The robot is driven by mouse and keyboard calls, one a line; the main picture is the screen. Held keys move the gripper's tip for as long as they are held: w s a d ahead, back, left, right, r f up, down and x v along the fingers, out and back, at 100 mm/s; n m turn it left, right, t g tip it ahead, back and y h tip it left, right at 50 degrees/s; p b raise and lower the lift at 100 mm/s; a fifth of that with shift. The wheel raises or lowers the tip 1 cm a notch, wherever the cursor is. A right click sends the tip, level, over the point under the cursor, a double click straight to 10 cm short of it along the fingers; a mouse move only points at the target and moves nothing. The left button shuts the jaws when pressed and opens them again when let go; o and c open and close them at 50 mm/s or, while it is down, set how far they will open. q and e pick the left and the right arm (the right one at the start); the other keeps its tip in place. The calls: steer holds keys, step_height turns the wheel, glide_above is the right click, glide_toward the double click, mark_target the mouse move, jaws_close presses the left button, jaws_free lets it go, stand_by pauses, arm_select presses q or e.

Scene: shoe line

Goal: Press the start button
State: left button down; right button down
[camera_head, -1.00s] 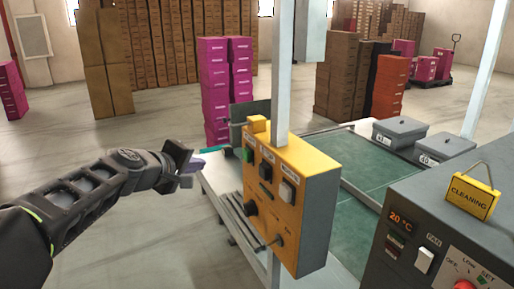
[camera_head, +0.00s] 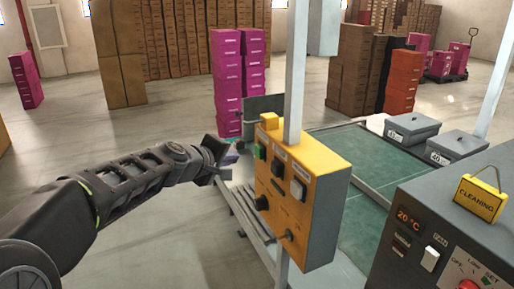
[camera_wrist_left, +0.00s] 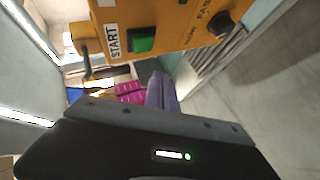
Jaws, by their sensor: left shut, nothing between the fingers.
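The yellow control box (camera_head: 316,180) hangs on a grey post, with black knobs and switches on its face. Its green start button (camera_head: 260,151) is at the upper left of the face. My left gripper (camera_head: 222,160) is just left of the box, apart from the button. Its shut, empty fingers (camera_wrist_left: 162,92) show below the button in the left wrist view. My right gripper is not in view.
A grey machine (camera_head: 445,235) with a yellow CLEANING sign (camera_head: 479,198) stands at the right. A green-topped table (camera_head: 365,160) with grey lidded boxes (camera_head: 411,127) is behind the control box. Stacked pink boxes (camera_head: 240,75) stand further back. The floor at left is open.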

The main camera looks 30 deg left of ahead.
mark_target(260, 152)
arm_select(q)
steer(key=shift+w+d+p, duration=0.3)
steer(key=shift+w+d, duration=0.25)
steer(key=shift+w, duration=0.2)
steer(key=shift+w+d+p, duration=0.3)
steer(key=shift+w+d, duration=0.2)
steer(key=shift+w, duration=0.2)
steer(key=shift+w, duration=0.1)
stand_by(0.9)
steer(key=shift+w+d, duration=0.2)
steer(key=shift+w, duration=0.05)
